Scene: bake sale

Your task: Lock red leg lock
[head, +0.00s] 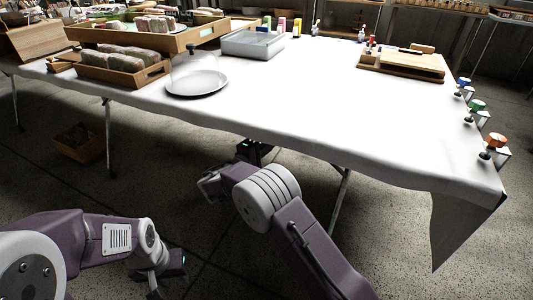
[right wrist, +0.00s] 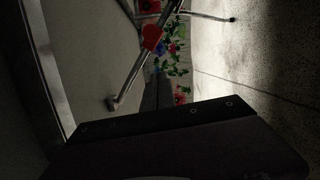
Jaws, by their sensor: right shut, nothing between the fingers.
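In the right wrist view, a red knob-like piece (right wrist: 152,37) sits on a metal leg bar under the table; I take it for the red leg lock. Whether it is locked cannot be told. A second red piece (right wrist: 148,5) shows at the top edge. My right gripper (head: 252,152) is at the table's front edge, partly hidden by the cloth; it is shut and empty, and apart from the red piece. My left gripper (head: 160,284) hangs low over the floor at the lower left, away from the table; its fingers are too unclear to read.
The table (head: 310,105) has a white cloth hanging over its front edge. Metal legs (head: 108,140) stand below. Orange (head: 496,141), green and blue knobbed clamps line the right edge. A wooden crate (head: 79,143) is on the floor. Green plants (right wrist: 172,62) show beyond the leg.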

